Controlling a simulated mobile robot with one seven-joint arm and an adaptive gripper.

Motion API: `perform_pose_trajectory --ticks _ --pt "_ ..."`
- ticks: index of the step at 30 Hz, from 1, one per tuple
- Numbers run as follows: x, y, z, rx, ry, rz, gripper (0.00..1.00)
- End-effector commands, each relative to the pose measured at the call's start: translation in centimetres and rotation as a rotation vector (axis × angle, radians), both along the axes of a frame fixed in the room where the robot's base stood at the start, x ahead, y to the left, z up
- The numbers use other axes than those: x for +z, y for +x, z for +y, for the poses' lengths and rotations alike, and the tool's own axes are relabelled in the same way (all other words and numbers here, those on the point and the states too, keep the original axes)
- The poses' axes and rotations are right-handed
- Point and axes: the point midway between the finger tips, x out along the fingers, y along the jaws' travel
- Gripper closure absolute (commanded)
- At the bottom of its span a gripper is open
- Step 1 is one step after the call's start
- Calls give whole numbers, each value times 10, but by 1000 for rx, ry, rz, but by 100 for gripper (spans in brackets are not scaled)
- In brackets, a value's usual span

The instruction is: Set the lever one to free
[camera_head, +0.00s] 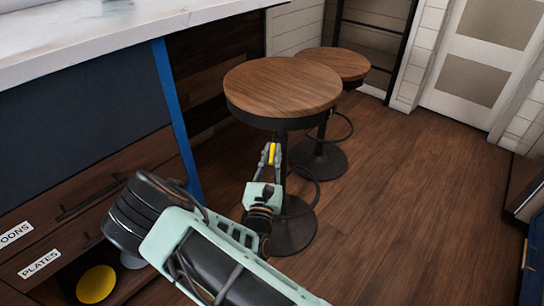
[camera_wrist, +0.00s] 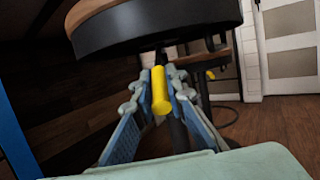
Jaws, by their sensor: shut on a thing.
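A yellow lever handle (camera_wrist: 160,92) sits below the round wooden seat of the nearer stool (camera_head: 282,88). My gripper (camera_head: 269,156) is shut on this handle, with one finger on each side of it. In the wrist view my gripper (camera_wrist: 158,90) has the yellow cylinder between its fingertips, its near end pointing towards the camera. The join of the lever to the stool is mostly hidden behind the handle. No marking for the lever's positions can be read.
A second stool (camera_head: 337,64) stands close behind, with a small yellow piece (camera_wrist: 210,75) under its seat. A counter (camera_head: 110,32) with labelled drawers is at left; a yellow plate (camera_head: 96,284) shows in the lower one. Wood floor (camera_head: 410,190) at right is clear.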

Motion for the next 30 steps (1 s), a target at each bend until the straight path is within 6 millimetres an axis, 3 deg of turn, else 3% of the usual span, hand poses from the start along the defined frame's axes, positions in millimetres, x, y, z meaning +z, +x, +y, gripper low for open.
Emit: perform_pose_trajectory --ticks 3,17,18,22,30 --pt "-12 4 -1 -1 -7 -54 100" --pt "-12 5 -1 1 -9 -86 100" --pt "-12 5 -1 1 -9 -86 84" --pt "-12 5 -1 1 -9 -86 70" --pt "-12 4 0 1 -9 -86 70"
